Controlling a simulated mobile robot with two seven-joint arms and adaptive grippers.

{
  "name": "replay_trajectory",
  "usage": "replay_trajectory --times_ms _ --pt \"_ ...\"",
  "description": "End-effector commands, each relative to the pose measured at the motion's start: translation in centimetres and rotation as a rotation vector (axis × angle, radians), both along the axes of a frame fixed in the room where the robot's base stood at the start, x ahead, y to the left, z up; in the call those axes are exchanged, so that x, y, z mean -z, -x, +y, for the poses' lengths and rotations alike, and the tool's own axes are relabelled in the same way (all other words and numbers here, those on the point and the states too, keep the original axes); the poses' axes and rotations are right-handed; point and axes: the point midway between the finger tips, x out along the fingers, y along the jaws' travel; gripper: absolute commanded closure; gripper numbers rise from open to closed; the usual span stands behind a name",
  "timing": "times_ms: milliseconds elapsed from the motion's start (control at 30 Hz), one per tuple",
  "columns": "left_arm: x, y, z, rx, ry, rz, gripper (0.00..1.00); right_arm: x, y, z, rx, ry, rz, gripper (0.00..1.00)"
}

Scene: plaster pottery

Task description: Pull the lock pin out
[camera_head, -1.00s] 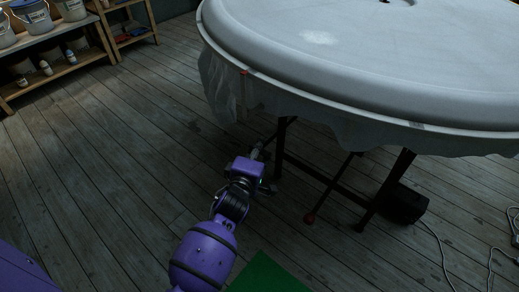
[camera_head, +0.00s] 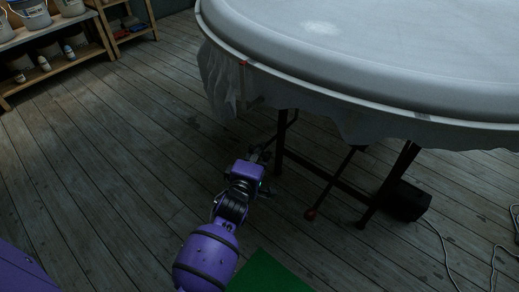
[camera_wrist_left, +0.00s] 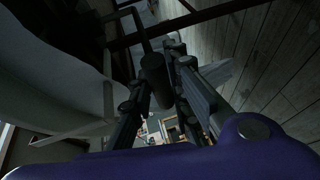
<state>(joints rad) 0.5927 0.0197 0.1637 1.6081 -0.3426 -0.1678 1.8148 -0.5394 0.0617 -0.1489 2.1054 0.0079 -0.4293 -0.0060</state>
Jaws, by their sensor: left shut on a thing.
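My left gripper (camera_head: 262,153) is low beside the dark legs under the large round white table, at the left of its stand. In the left wrist view its dark fingers (camera_wrist_left: 168,82) are shut on a dark, round-ended piece, which looks like the lock pin (camera_wrist_left: 154,72). A thin dark bent bar (camera_wrist_left: 143,28) shows just beyond it. In the head view the pin is too small and dark to make out, and I cannot tell whether it still sits in its hole. My right gripper is not in view.
The round white table (camera_head: 400,55) overhangs the work area, with a ragged sheet (camera_head: 222,85) hanging from its rim. Shelves with buckets (camera_head: 48,45) stand far left. The left floor is clear.

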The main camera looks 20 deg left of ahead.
Motion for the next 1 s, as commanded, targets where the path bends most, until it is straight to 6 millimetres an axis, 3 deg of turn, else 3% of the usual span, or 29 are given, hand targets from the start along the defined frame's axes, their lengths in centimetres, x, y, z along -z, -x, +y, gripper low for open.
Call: replay_trajectory --times_ms 167,200,300,667,767,1000 --pt "0.8 0.4 0.0 -0.001 -0.007 0.020 1.00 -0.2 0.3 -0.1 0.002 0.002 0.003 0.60" --pt "0.9 0.4 0.1 -0.001 -0.007 0.021 0.78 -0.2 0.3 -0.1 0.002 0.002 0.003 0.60" --pt "0.8 0.3 0.0 -0.001 -0.005 0.020 0.66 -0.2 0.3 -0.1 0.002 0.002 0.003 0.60" --pt "0.4 0.6 0.0 -0.001 -0.002 0.012 0.66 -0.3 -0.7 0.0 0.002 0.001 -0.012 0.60" --pt "0.3 1.9 0.0 -0.002 -0.001 0.013 0.66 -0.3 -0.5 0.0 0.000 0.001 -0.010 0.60" --pt "-0.6 6.9 -0.3 -0.003 -0.002 0.015 0.66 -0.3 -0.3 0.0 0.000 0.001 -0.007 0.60"
